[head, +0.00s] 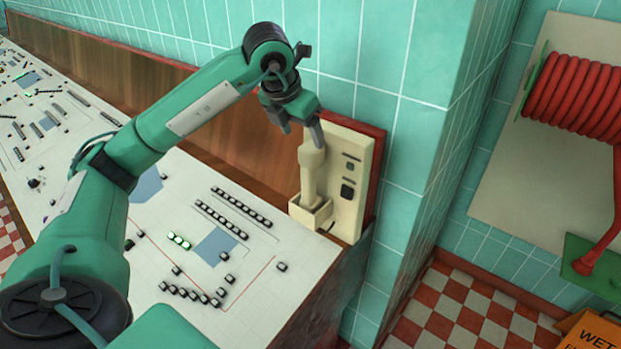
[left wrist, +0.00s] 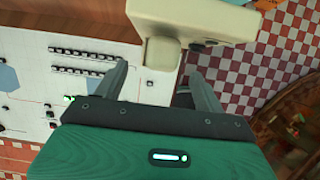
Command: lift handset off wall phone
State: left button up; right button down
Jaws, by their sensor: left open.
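The cream wall phone (head: 350,166) is mounted on a dark red board at the end of the console. Its handset (head: 310,182) stands upright along the phone's left side, its lower end in a box-like cradle (head: 307,217). My left gripper (head: 301,138) is open just above the handset's upper end; one finger overlaps that end in the picture, and I cannot tell whether they touch. In the left wrist view, a cream part of the phone (left wrist: 160,66) shows beyond and between the spread fingers. My right gripper is not in view.
The console top (head: 245,285) carries rows of dark buttons and lit green ones. A teal tiled wall (head: 420,150) stands close behind and beside the phone. A red hose reel (head: 580,95) hangs at right. An orange wet-floor sign (head: 592,333) stands on the checkered floor.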

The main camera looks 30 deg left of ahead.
aim_at(309, 146)
pick_arm(q)
jog(key=shift+p+x, duration=0.55)
jog(key=shift+x, duration=0.6)
jog(key=p+x, duration=0.2)
jog(key=x, duration=0.1)
jog(key=shift+w+d+f, duration=0.15)
jog(key=shift+w, duration=0.05)
jog(key=shift+w+f, duration=0.2)
jog(key=shift+f, duration=0.35)
jog(key=c, duration=1.5)
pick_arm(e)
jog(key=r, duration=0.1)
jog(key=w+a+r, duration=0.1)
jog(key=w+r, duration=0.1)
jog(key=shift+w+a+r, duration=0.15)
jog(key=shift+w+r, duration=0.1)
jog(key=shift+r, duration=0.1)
pick_arm(q)
jog(key=shift+r, duration=0.2)
jog(key=shift+c, duration=0.2)
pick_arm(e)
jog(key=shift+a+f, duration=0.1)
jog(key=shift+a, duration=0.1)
